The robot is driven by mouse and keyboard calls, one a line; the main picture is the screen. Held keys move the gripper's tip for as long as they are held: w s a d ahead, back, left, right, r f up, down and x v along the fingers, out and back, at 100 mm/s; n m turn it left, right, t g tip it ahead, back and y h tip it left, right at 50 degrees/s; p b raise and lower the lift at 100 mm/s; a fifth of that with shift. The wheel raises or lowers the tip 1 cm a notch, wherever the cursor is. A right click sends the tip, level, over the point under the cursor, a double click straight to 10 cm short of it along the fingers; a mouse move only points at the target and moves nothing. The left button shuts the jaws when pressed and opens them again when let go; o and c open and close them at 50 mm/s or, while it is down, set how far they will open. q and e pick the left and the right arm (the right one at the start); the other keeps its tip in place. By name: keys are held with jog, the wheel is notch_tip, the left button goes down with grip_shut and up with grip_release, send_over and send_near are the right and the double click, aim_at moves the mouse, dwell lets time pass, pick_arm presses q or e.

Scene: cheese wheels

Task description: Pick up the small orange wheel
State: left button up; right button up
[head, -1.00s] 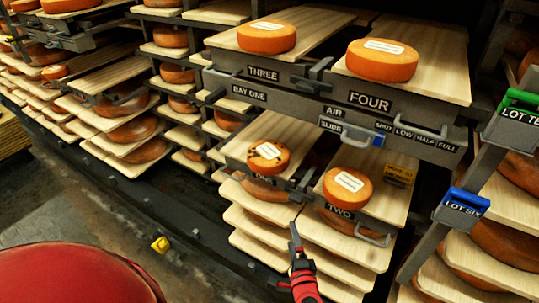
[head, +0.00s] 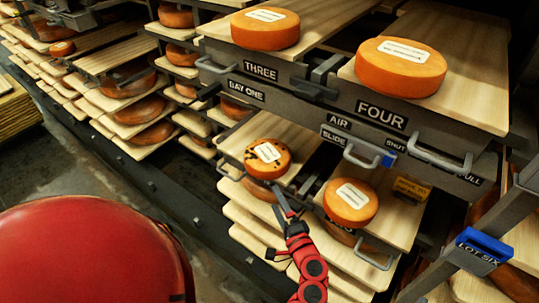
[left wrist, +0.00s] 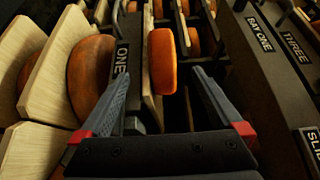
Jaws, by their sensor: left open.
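A small orange wheel with dark spots and a white label (head: 268,159) sits on the board marked ONE. It also shows in the left wrist view (left wrist: 162,62), edge-on, ahead of and between the fingers. Another small orange wheel, plain with a white label (head: 350,203), sits on the board marked TWO. My left gripper (head: 281,203) is in front of the shelf edge, just below the spotted wheel and left of the plain one. In the left wrist view its fingers (left wrist: 160,76) are apart with nothing held. My right gripper is not in view.
Larger orange wheels sit on the boards marked THREE (head: 265,28) and FOUR (head: 400,67) above. A dark rail with handles (head: 360,115) overhangs the lower boards. A blue LOT SIX tag (head: 484,245) is at the right. Open floor lies at the left.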

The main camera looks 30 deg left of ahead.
aim_at(263, 176)
pick_arm(q)
jog(key=p+x, duration=0.1)
jog(key=x, duration=0.7)
jog(key=p+x, duration=0.1)
jog(key=x, duration=0.4)
jog(key=shift+r+p, duration=0.25)
jog(key=shift+p, duration=0.15)
jog(key=shift+w+a+f, duration=0.1)
jog(key=shift+a, duration=0.1)
grip_shut()
